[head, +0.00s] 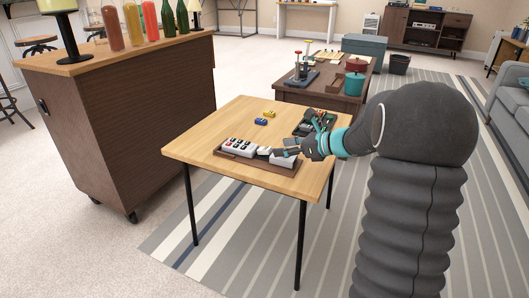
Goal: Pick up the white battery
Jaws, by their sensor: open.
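A shallow brown tray (258,167) lies near the front edge of the light wooden table (205,138). It holds a white block with dark and red marks (238,147), a small white piece (264,151) and another white block (283,161). I cannot tell for certain which white item is the battery. My gripper (287,151) reaches in from the right, low over the right part of the tray. It is open, and it partly hides the tray's right end and the white block there. Contact cannot be made out.
A blue item (261,121) and a yellow item (270,114) lie farther back on the table. A dark green tray or case (304,127) is behind my gripper. A brown bar cabinet (130,105) with bottles stands left. The table's left part is clear.

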